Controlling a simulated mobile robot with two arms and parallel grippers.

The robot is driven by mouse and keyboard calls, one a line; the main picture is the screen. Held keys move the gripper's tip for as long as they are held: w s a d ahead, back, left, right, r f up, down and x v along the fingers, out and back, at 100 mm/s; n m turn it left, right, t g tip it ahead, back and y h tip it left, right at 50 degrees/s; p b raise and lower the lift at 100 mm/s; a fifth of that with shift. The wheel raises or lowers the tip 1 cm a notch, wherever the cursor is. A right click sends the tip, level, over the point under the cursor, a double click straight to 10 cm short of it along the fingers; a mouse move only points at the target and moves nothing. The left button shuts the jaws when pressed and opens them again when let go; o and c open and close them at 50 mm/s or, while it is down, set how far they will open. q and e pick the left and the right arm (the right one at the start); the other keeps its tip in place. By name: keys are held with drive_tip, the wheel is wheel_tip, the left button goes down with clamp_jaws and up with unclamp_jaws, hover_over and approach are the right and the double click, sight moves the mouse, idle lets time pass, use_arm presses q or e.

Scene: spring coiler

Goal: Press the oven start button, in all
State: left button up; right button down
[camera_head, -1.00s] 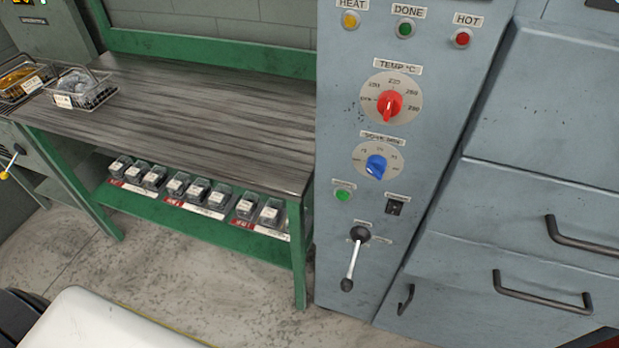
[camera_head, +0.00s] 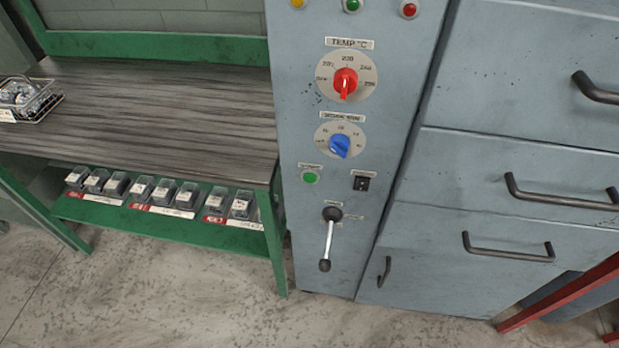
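The oven's grey control panel (camera_head: 298,222) stands upright in the middle of the head view. A green push button (camera_head: 310,177) sits low on the panel at its left side, under a small label too blurred to read. Above it are the red temperature knob (camera_head: 345,82) and the blue soak knob (camera_head: 339,146). A black switch (camera_head: 361,183) is to the right of the green button. A lever (camera_head: 328,240) with a black ball end hangs below them, pointing down. Neither of my grippers is in view.
A green-framed bench with a wooden top (camera_head: 150,110) stands left of the panel. A wire basket (camera_head: 28,100) is on it, and small bins (camera_head: 163,191) line its lower shelf. Grey drawers (camera_head: 500,150) with protruding handles are at the right. The floor (camera_head: 180,300) in front is clear.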

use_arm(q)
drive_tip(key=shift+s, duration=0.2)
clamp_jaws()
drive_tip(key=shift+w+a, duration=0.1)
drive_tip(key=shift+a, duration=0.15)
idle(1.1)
